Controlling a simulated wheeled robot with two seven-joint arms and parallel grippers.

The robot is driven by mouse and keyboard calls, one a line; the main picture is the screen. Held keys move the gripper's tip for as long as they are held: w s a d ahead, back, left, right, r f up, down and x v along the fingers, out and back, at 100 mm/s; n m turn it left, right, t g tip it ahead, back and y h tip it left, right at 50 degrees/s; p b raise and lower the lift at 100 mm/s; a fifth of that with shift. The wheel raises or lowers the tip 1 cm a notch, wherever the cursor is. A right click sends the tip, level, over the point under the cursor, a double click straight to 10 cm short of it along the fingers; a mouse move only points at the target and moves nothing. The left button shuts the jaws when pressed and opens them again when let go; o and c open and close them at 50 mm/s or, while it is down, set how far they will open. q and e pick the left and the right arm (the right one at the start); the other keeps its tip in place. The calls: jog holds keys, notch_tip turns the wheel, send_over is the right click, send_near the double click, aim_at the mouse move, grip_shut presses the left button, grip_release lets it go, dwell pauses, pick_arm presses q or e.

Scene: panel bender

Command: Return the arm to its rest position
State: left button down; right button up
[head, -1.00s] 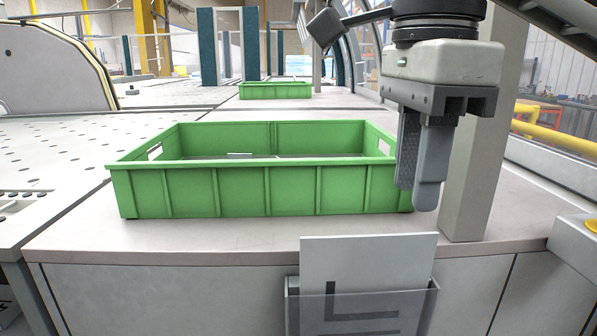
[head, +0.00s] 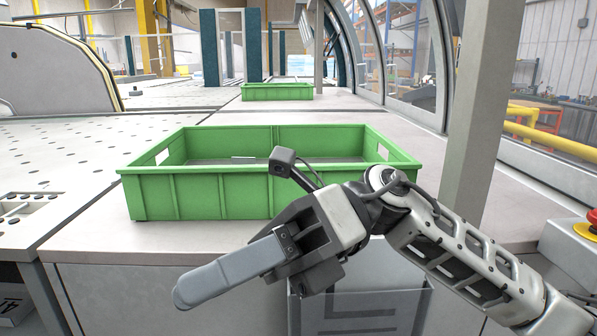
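My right arm (head: 460,255) comes in from the lower right and bends at a joint in front of the green crate's right part. My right gripper (head: 185,296) points to the lower left, in front of the counter's front edge. One long grey finger shows; the other is hidden behind it or overlaps it, so the gap cannot be seen. I see nothing held at its tip. My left gripper is not in view.
A green crate (head: 180,198) stands on the counter (head: 85,235), partly covered by my arm. A second green crate (head: 277,92) stands farther back. A grey post (head: 483,110) rises at the right. A red button (head: 593,218) is at the right edge.

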jog(key=w+d+f+n+t+y+p, duration=0.1)
jog(key=w+d+f+n+t, duration=0.3)
jog(key=n+t, duration=0.7)
jog(key=w+d+f+n+t+y, duration=0.15)
jog(key=w+n+t, duration=0.35)
jog(key=n+t, duration=0.5)
jog(key=w+d+f+n+t+p, duration=0.1)
jog(key=w+d+f+n+t, duration=0.3)
jog(key=n+t, duration=0.7)
jog(key=s+d+f+m+g+h, duration=0.1)
jog(key=d+f+m+g+h, duration=0.3)
jog(key=f, duration=0.5)
jog(key=s+d+f+m+g+h, duration=0.1)
jog(key=s+d+f+m+h, duration=0.15)
jog(key=f+h, duration=0.45)
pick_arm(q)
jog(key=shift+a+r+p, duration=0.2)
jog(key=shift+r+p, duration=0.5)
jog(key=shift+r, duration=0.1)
pick_arm(e)
jog(key=s+d+f+m+g, duration=0.2)
jog(key=s+f, duration=0.2)
jog(key=f, duration=0.2)
jog(key=s+d+f+m+g+h, duration=0.1)
jog(key=s+f+m+g, duration=0.1)
jog(key=s+f, duration=0.3)
jog(key=shift+s+d+f+g, duration=0.15)
jog(key=shift+d+f+g, duration=0.25)
jog(key=shift+f+g, duration=0.25)
jog(key=shift+h, duration=0.25)
